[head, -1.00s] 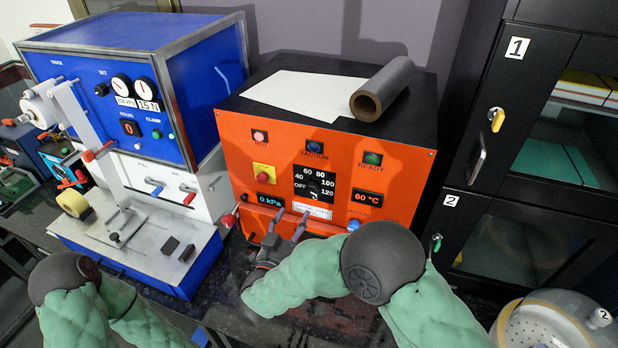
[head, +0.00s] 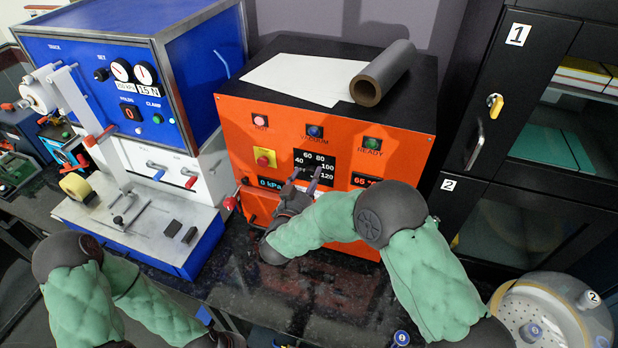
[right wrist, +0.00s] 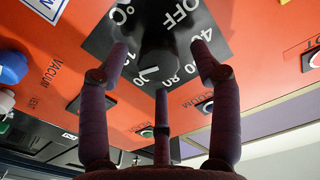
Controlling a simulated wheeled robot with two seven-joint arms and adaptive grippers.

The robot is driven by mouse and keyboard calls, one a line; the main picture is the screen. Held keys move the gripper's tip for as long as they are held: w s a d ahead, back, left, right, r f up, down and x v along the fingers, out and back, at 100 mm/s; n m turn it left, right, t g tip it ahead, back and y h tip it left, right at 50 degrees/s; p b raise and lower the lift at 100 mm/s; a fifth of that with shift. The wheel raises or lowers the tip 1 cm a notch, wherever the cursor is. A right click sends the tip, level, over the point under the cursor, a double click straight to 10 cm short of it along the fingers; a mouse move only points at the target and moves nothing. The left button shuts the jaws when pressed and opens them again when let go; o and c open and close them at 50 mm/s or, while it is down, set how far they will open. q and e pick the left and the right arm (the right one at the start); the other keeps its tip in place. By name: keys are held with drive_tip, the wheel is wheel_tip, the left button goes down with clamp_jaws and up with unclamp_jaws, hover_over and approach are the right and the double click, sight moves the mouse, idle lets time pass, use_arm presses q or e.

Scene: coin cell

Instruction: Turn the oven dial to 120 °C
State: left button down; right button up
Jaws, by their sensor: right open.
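The orange oven (head: 235,125) stands at the back centre. The black dial plate (head: 325,157) shows 40 to 120 in the head view, where my right gripper (head: 303,182) hides the dial. In the right wrist view the dark dial (right wrist: 158,45) sits among the spread fingers of my right gripper (right wrist: 160,65), which is open. I cannot tell whether the fingers touch it, or exactly where its pointer stands. The oven's temperature display (head: 364,181) appears to read 65 °C, partly hidden by my arm. My left arm is at lower left; its gripper fingers are out of view.
A blue machine (head: 190,60) stands left of the oven. A paper sheet (head: 290,80) and dark roll (head: 383,73) lie on the oven. A black cabinet (head: 468,120) stands right. A round clear-lidded vessel (head: 550,310) is at lower right. The dark counter in front is mostly clear.

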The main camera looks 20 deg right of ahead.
drive_tip(key=shift+w+d, duration=0.2)
drive_tip(key=c, duration=1.1)
drive_tip(key=shift+m+b, duration=0.4)
drive_tip(key=shift+b, duration=0.2)
drive_tip(key=shift+c, duration=0.2)
drive_tip(key=shift+r, duration=0.1)
drive_tip(key=o, duration=1.1)
drive_tip(key=shift+o, duration=0.2)
